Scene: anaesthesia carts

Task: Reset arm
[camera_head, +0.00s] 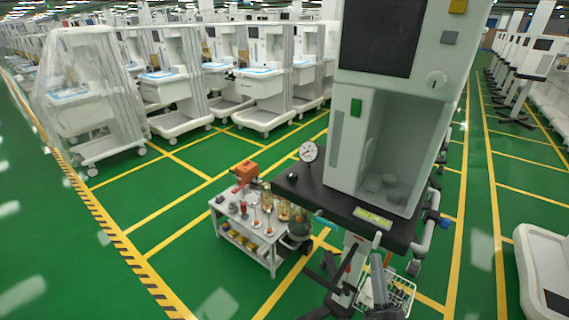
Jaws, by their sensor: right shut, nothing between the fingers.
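My left gripper is not in view.
A white anaesthesia cart (400,150) stands close in front. A wire basket (400,294) is low beside the gripper. Green floor is clear at left.

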